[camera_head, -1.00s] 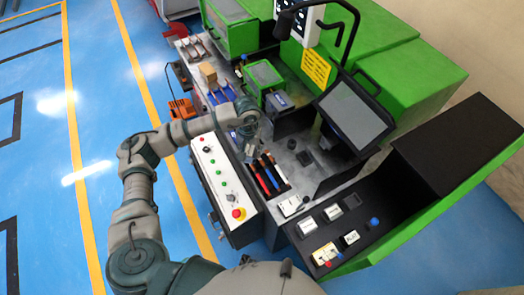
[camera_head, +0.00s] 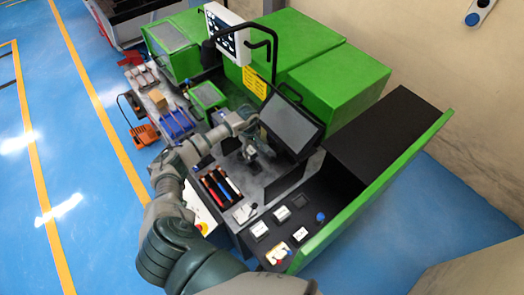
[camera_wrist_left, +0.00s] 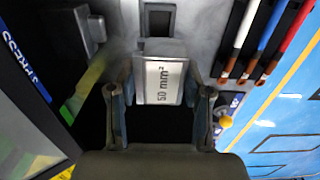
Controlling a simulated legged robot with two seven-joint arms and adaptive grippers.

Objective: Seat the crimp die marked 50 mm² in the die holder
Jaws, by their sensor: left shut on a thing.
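The crimp die marked 50 mm² (camera_wrist_left: 165,80) is a grey block with a white label, seen in the left wrist view. My left gripper (camera_wrist_left: 162,92) is shut on it, with one finger on each side. Just beyond the die is a grey plate with a dark rectangular opening (camera_wrist_left: 158,22); it looks like the die holder, but I cannot tell for sure. The die's far end and any contact with that opening are hidden. In the head view my left gripper (camera_head: 250,154) is over the machine's grey worktop, below the screen; the die is too small to make out there.
A tilted dark screen (camera_head: 291,124) stands close behind the gripper. Red, white and blue bars (camera_head: 220,187) lie in a black rack at the front. Labelled blocks (camera_head: 282,213) sit on the dark shelf at right.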

